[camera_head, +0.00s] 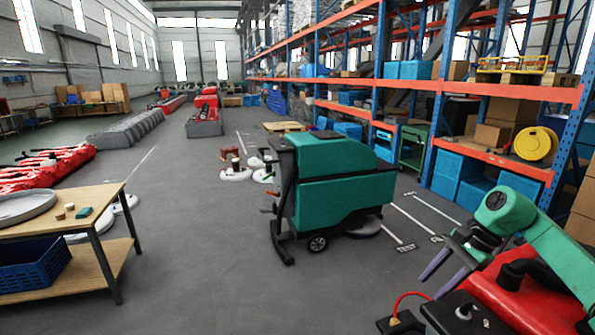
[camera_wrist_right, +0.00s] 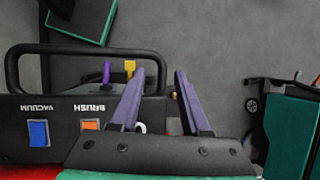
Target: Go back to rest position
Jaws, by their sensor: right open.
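My right gripper (camera_head: 432,288) is at the lower right of the head view, on a green arm that comes in from the right. Its two purple-grey fingers are apart with nothing between them. In the right wrist view the open fingers (camera_wrist_right: 165,75) reach over a black control panel (camera_wrist_right: 60,115) labelled VACUUM and BRUSH, seen upside down. A blue switch (camera_wrist_right: 38,133) and an orange switch (camera_wrist_right: 90,125) are on the panel. A red machine (camera_head: 530,290) lies below my right arm. I cannot tell whether the gripper touches it. My left gripper is out of view.
A green floor scrubber (camera_head: 335,180) stands mid-floor. A wooden table (camera_head: 100,193) with a blue crate (camera_head: 35,265) on its lower shelf is at left. Tall racking (camera_head: 440,100) lines the right side. Grey floor (camera_head: 220,270) is clear between table and scrubber.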

